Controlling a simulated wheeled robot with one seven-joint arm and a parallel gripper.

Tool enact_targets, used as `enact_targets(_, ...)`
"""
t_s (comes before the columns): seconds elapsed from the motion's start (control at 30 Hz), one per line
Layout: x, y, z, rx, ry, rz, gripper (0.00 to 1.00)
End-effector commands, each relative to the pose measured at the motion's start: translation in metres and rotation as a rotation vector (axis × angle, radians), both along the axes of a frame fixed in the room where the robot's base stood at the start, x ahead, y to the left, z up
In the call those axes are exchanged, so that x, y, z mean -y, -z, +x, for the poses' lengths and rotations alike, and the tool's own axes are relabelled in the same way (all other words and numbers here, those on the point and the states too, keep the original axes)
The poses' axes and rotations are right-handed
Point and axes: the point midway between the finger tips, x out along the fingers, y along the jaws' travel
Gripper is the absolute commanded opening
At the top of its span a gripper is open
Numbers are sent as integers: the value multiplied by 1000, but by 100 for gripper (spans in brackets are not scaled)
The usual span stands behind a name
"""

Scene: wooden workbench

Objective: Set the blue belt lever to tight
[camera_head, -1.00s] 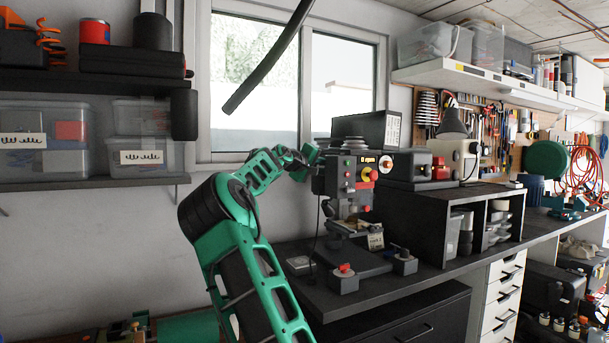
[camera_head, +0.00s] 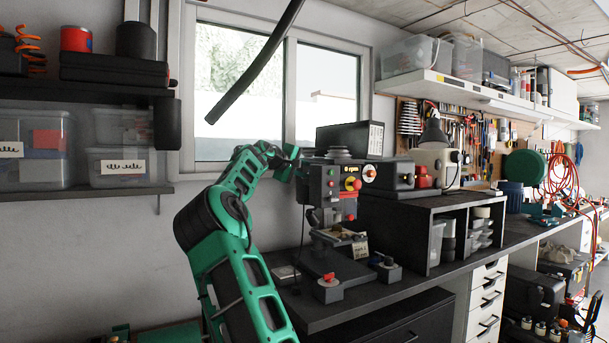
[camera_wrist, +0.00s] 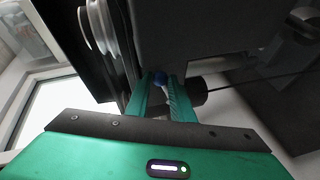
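The drill press (camera_head: 328,190) stands on the workbench, with a dark head and a front panel of buttons. In the head view my gripper (camera_head: 291,163) reaches the left side of the press head, and the lever is hidden there.
Pale pulley-like discs (camera_wrist: 100,25) are beside the housing in the wrist view. A black shelf unit (camera_head: 410,225) stands right of the press on the workbench (camera_head: 350,303). Storage shelves (camera_head: 85,195) are on the left wall.

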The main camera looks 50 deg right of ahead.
Motion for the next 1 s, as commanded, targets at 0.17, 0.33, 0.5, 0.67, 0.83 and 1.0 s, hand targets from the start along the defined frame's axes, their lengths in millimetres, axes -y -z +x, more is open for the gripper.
enact_targets(0.17,-1,1,2,0,-2,0,28)
enact_targets(0.33,-1,0,0,0,0,1,28)
enact_targets(0.5,-13,-3,1,2,-1,1,28)
enact_targets(0.67,-36,-8,1,2,-2,1,28)
enact_targets(0.83,-63,-14,1,2,-2,1,28)
enact_targets(1.0,-86,-19,0,-1,-2,2,28)
